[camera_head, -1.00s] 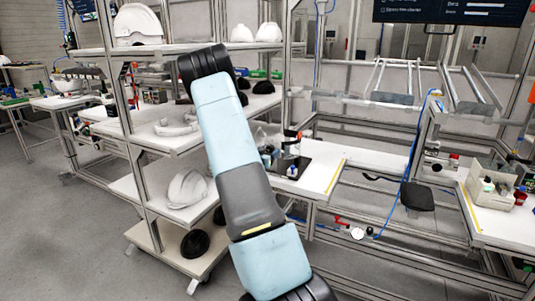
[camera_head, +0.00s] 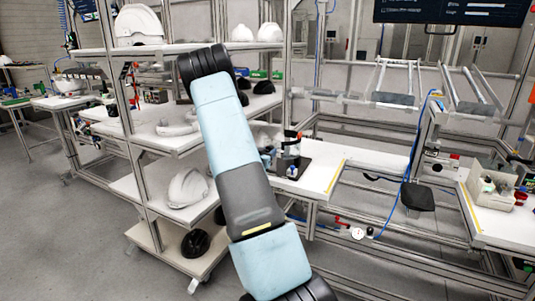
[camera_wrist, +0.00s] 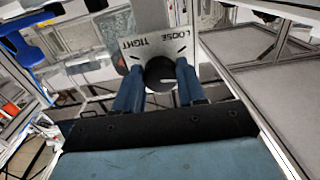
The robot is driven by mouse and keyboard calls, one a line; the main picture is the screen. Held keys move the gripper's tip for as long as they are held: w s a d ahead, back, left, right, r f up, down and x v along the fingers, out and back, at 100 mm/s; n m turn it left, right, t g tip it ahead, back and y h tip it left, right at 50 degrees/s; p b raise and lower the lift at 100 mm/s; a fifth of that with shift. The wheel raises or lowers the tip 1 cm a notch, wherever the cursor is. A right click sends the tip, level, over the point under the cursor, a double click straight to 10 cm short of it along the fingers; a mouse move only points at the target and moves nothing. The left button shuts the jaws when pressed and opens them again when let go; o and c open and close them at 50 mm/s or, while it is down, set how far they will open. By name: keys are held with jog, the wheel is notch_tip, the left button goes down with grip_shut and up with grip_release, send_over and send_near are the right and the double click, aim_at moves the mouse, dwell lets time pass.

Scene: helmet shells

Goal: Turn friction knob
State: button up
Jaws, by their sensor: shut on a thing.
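The friction knob (camera_wrist: 160,72) is a round black knob with a pale pointer mark, seen in the wrist view. It sits on a light plate (camera_wrist: 153,48) marked TIGHT on the left and LOOSE on the right. The pale mark points to the right. My gripper (camera_wrist: 159,78) has its two blue fingers on either side of the knob and is shut on it. In the head view my arm shows, but the gripper and knob cannot be made out.
A shelf rack with white helmet shells (camera_head: 187,188) stands at the left. A white worktable (camera_head: 318,177) with a small fixture (camera_head: 288,155) stands behind my arm. A bin of parts (camera_head: 490,186) sits at the right. A metal frame (camera_wrist: 265,95) runs close at the right in the wrist view.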

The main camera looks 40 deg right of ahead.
jog(key=shift+d+m, duration=0.3)
jog(key=shift+s+m, duration=0.1)
jog(key=shift+m, duration=3.5)
jog(key=o, duration=1.1)
jog(key=shift+c, duration=0.2)
jog(key=shift+a, duration=0.1)
